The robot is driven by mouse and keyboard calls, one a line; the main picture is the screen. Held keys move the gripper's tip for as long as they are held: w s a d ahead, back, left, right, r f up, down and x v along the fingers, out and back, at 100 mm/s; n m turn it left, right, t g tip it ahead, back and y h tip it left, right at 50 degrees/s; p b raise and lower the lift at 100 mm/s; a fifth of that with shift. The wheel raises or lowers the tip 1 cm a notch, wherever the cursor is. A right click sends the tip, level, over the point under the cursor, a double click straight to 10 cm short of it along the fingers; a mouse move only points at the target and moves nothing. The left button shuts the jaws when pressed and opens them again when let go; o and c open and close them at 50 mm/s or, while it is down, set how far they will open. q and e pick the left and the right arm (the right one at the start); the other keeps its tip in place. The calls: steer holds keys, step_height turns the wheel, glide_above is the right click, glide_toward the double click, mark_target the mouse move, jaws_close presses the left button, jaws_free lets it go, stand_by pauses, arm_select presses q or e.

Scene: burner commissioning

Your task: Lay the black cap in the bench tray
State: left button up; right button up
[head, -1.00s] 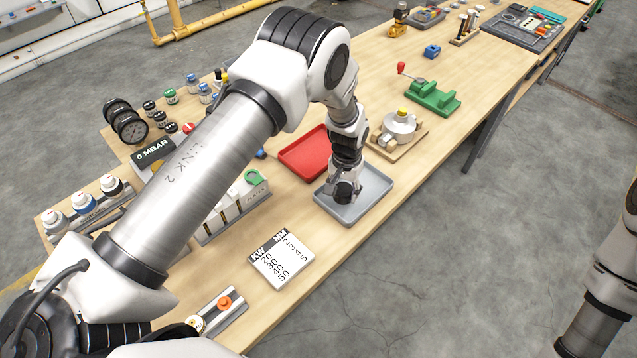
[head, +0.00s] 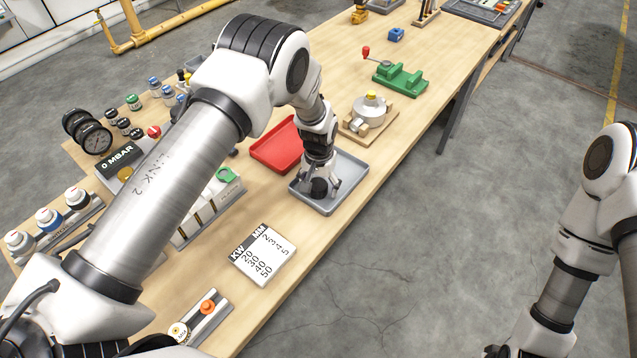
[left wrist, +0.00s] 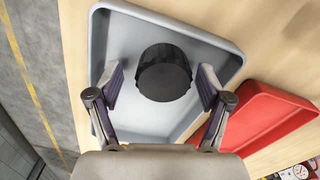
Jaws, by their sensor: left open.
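The black cap (left wrist: 164,74) lies in the grey bench tray (left wrist: 218,40), resting on its floor. In the left wrist view it sits between the spread fingers of my left gripper (left wrist: 163,88), with a gap on each side. In the head view my left gripper (head: 320,188) is down over the tray (head: 350,185), and the black cap (head: 319,187) shows between its fingers. My left gripper is open. My right arm shows at the right edge, but I cannot make out its fingers clearly.
A red tray (head: 273,148) lies beside the grey tray. A regulator on a wooden board (head: 368,112) and a green vise (head: 400,80) stand farther along the bench. A KW/MM card (head: 263,254) lies nearer. The bench edge runs close to the grey tray.

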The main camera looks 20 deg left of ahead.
mark_target(319, 185)
arm_select(q)
step_height(319, 185, up, 12)
steer(key=b, duration=0.4)
